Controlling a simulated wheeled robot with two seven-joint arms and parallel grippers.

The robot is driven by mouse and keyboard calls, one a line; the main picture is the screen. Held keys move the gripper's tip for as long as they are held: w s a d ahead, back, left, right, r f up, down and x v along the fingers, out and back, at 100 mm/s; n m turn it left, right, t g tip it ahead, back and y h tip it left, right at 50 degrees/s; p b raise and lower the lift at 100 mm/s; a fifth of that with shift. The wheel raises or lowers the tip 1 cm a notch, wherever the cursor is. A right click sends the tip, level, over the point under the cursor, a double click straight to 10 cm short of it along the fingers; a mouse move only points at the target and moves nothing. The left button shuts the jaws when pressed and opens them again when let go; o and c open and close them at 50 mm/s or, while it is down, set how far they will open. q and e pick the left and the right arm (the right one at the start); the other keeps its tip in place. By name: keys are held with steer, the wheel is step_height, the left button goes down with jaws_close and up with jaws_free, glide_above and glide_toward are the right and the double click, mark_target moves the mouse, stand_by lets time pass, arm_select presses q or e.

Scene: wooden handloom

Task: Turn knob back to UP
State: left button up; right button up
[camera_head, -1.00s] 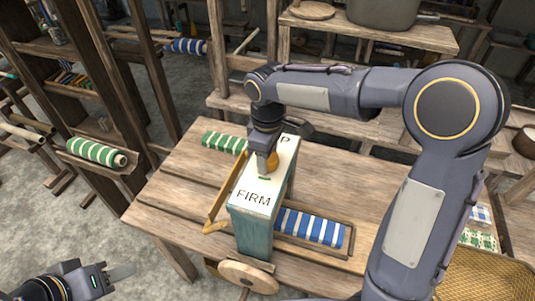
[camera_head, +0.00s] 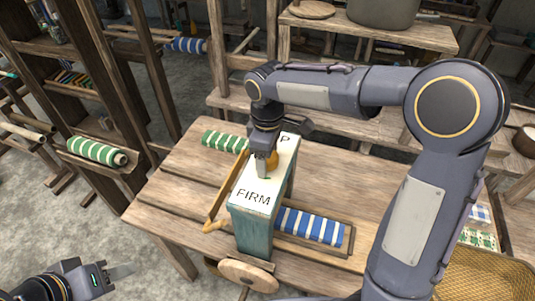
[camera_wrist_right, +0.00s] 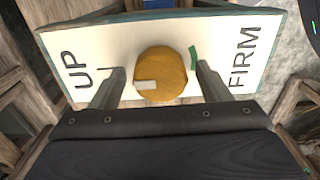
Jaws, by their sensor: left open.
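A round wooden knob (camera_wrist_right: 163,72) sits on the white top plate (camera_head: 262,190) of a teal box (camera_head: 252,228). In the right wrist view, UP is lettered left of the knob and FIRM right of it. A pale mark on the knob lies at its lower left, on the UP side. A dark tick lies near UP and a green tick near FIRM. My right gripper (camera_wrist_right: 160,82) is open, with one finger on each side of the knob and visible gaps. In the head view its arm partly hides the knob. My left gripper (camera_head: 122,271) is at the lower left, empty.
The box stands on a wooden bench (camera_head: 180,190). A blue-striped cloth roll (camera_head: 312,227) lies right of it, a green-striped roll (camera_head: 222,141) behind. A wooden wheel (camera_head: 248,276) is at the front. A loom frame (camera_head: 100,70) stands left.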

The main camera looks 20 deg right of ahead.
step_height(320, 180, up, 8)
steer(key=shift+f+b, duration=0.15)
steer(key=shift+b, duration=0.3)
stand_by(0.4)
